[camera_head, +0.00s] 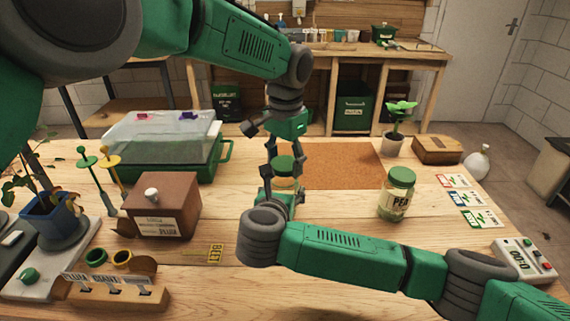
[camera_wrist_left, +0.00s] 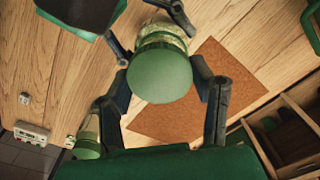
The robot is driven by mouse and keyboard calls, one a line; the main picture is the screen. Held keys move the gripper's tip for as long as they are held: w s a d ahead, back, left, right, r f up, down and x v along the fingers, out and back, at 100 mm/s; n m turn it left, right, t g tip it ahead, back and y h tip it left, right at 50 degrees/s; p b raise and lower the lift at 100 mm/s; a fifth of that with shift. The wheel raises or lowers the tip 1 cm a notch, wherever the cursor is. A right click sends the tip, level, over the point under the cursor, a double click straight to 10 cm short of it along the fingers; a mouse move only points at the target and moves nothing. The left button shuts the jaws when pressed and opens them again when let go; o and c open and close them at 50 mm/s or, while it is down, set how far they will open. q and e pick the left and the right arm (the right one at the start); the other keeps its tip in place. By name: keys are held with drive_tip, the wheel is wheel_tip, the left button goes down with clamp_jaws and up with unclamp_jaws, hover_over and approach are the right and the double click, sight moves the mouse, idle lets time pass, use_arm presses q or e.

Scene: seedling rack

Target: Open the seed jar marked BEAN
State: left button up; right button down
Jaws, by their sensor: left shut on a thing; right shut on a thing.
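A glass jar with a green lid (camera_head: 285,164) stands upright near the middle of the bench. My left gripper (camera_head: 286,168) comes from above and is shut on the lid, one finger on each side. The lid (camera_wrist_left: 160,76) also fills the middle of the left wrist view, with its glass body (camera_wrist_left: 163,27) just beyond. My right gripper (camera_head: 279,188) is shut around the jar's glass body, below the lid. Its label is hidden, so its marking cannot be read. A second green-lidded jar (camera_head: 396,194), marked PEA, stands to the right.
A brown mat (camera_head: 340,165) lies behind the held jar. A wooden box (camera_head: 166,206) and a clear-lidded green propagator (camera_head: 160,146) stand left. Seed packets (camera_head: 467,199), a timer (camera_head: 525,260) and a potted seedling (camera_head: 397,127) are at right. My right arm crosses the front.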

sight(284, 162)
use_arm(q)
drive_tip(key=shift+r, duration=2.05)
use_arm(e)
drive_tip(key=shift+c, duration=1.9)
unclamp_jaws()
drive_tip(key=shift+s, duration=0.1)
drive_tip(key=v, duration=1.1)
drive_tip(key=shift+s+r, duration=0.2)
drive_tip(key=shift+s, duration=0.1)
